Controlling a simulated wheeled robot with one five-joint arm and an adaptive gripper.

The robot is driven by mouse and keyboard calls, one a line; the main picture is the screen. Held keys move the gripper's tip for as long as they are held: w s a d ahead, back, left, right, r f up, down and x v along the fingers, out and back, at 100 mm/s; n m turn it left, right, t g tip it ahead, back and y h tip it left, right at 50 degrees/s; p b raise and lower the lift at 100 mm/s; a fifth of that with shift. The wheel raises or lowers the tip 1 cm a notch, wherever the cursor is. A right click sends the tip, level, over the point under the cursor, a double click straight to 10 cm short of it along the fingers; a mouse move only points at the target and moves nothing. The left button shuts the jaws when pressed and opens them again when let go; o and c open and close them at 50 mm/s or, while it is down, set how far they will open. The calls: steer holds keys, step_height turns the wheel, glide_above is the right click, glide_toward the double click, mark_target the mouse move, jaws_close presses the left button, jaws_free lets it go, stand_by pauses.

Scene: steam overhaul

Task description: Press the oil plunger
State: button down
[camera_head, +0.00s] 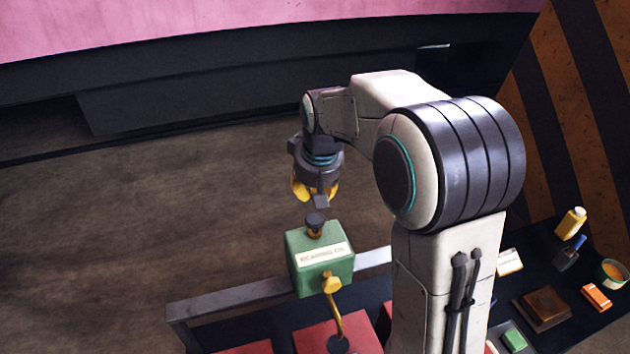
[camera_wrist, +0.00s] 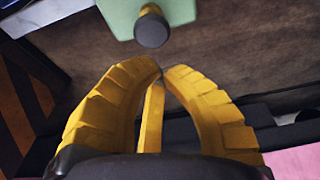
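The green oil box (camera_head: 318,265) has a white label and stands at the rail; its green top also shows at the upper edge of the wrist view (camera_wrist: 182,10). The oil plunger (camera_head: 315,219) is a dark round knob on a short brass stem, standing up from the box top. It also shows in the wrist view (camera_wrist: 151,30), beyond the fingertips. My gripper (camera_head: 318,196) hangs just above the knob, pointing down. In the wrist view its yellow fingers (camera_wrist: 164,70) come together at the tips, with nothing held. The knob looks apart from the fingertips.
A grey metal rail (camera_head: 235,297) runs behind the box. A brass pipe (camera_head: 334,305) leads from the box to a red block (camera_head: 315,340). At right, a dark bench holds a yellow bottle (camera_head: 571,223), a brown block (camera_head: 545,306) and an orange item (camera_head: 596,297).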

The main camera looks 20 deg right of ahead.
mark_target(312, 215)
steer(key=x, duration=0.1)
steer(key=b+x, duration=0.1)
steer(key=x, duration=0.1)
steer(key=shift+s, duration=0.2)
steer(key=shift+f+b, duration=1)
steer(key=shift+f, duration=0.15)
